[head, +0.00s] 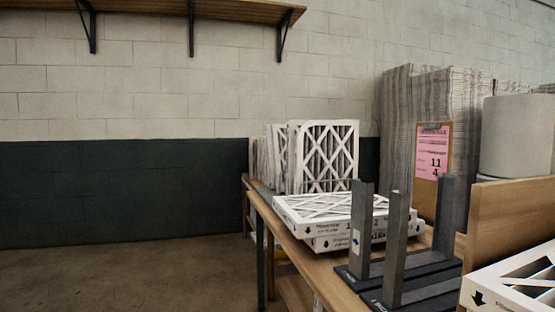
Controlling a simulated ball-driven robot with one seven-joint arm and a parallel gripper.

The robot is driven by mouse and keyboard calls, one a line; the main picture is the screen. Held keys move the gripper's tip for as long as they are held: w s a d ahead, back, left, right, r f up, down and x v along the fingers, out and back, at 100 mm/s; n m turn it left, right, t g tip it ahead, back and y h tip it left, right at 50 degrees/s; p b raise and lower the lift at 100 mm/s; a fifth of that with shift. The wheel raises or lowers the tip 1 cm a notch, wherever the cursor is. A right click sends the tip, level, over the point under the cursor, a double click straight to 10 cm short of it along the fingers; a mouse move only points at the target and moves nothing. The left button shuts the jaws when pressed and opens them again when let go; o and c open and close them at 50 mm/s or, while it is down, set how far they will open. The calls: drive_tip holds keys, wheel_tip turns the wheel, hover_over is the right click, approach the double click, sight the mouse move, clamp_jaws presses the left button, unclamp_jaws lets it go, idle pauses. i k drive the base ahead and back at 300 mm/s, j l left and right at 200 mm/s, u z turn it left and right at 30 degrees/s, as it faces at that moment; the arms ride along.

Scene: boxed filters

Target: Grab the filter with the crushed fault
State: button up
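Several white-framed pleated filters (324,157) stand upright in a row at the far end of the table. In front of them, a small stack of filters lies flat, with a top filter (336,210) bearing printed text and a black arrow on its edge. Another filter (508,291) lies at the lower right, cut off by the picture edge. No crushed frame or pleats can be made out on any of them at this size. My gripper is not in view.
A wooden table (293,254) runs along the right. A dark grey rack with upright posts (394,250) stands on it, before a wooden panel (515,222). Behind are tall grey stacks (398,117), a clipboard with pink paper (432,163) and a pale roll (517,136). Floor at left is clear.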

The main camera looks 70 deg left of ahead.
sight(325, 150)
drive_tip(key=u, duration=0.45)
drive_tip(key=i+u, duration=0.1)
drive_tip(key=u, duration=0.8)
drive_tip(key=i+u, duration=0.15)
drive_tip(key=u, duration=0.3)
drive_tip(key=i+l+u, duration=0.15)
drive_tip(key=i+l, duration=0.7)
drive_tip(key=i, duration=0.05)
